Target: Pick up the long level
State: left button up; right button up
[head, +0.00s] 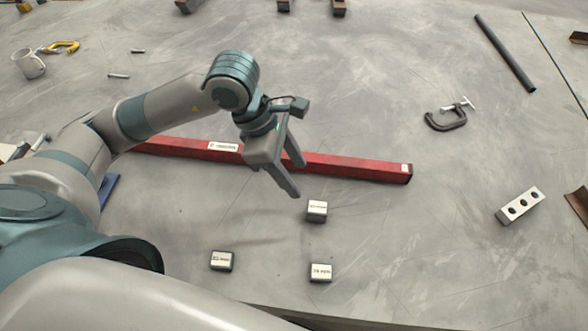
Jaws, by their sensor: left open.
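A long red bar with white labels, which looks like the long level (345,165), lies flat on the grey surface. It runs across the middle of the head view, from behind my left arm to a dark end cap at the right. My left gripper (297,178) is open and empty over the bar, left of its right end. Its fingers point down and to the right and hide a short stretch of the bar. I cannot tell how high above it the fingertips are. My right gripper is not in view.
Several small labelled blocks (317,211) stand in front of the bar. A dark C-clamp (447,118), a dark pipe (505,54) and a drilled metal block (520,206) lie to the right. A mug (30,66) and a yellow clamp (62,47) are far left. The surface behind the bar is mostly clear.

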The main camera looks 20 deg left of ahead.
aim_at(336, 164)
jog(key=u, duration=1.25)
jog(key=i+j+z, duration=0.15)
jog(key=z, duration=0.2)
jog(key=j+z, duration=0.35)
jog(key=i+j, duration=0.05)
